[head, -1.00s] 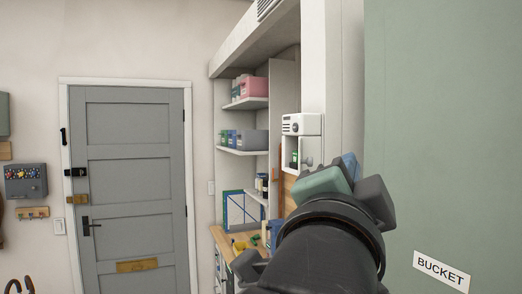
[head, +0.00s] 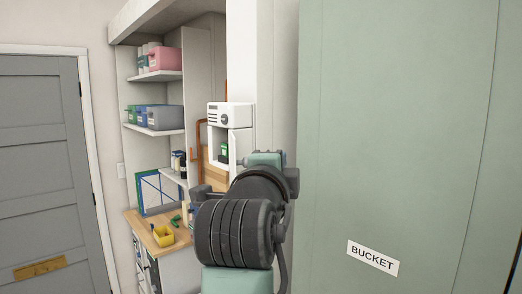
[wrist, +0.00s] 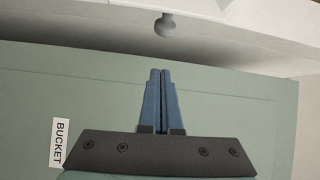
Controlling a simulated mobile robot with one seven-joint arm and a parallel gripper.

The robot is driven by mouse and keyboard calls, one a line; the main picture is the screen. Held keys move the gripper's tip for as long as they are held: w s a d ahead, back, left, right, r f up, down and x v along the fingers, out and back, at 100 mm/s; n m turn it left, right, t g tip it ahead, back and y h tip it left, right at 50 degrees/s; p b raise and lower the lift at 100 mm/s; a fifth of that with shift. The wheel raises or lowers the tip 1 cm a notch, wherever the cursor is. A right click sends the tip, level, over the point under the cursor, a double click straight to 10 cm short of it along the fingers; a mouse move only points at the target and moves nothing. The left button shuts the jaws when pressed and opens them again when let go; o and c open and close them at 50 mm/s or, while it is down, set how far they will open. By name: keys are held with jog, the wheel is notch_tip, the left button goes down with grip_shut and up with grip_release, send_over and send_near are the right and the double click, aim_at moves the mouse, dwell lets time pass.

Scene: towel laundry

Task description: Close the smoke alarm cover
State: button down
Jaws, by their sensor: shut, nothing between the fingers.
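The smoke alarm (head: 230,115) is a white box with a slotted face on the white wall edge, left of the green cabinet. Below its slotted part is an open recess with a green part (head: 225,152) inside. A white panel (head: 240,146), seemingly the open cover, stands at the recess's right side. In the wrist view, a grey round knob (wrist: 165,25) sticks out from a white surface at the top. My gripper (wrist: 160,72) has its blue fingers shut and empty, below the knob and apart from it in the picture. My arm hides the fingers in the head view.
A large green cabinet front (head: 400,130) with a BUCKET label (head: 373,258) fills the right side, close to my arm. Shelves with bottles (head: 155,118) and a wooden worktop (head: 150,228) lie to the left. A grey door (head: 40,160) is at far left.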

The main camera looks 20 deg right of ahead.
jog(key=a, duration=0.2)
jog(key=a+p, duration=0.1)
jog(key=a, duration=0.1)
jog(key=shift+w+a+f, duration=0.1)
jog(key=shift+w+f, duration=0.05)
jog(key=shift+w, duration=0.25)
jog(key=shift+a+m+h, duration=0.3)
jog(key=shift+h, duration=0.1)
jog(key=shift+a+g+h+b, duration=0.35)
jog(key=shift+g+b, duration=0.15)
jog(key=shift+b, duration=0.2)
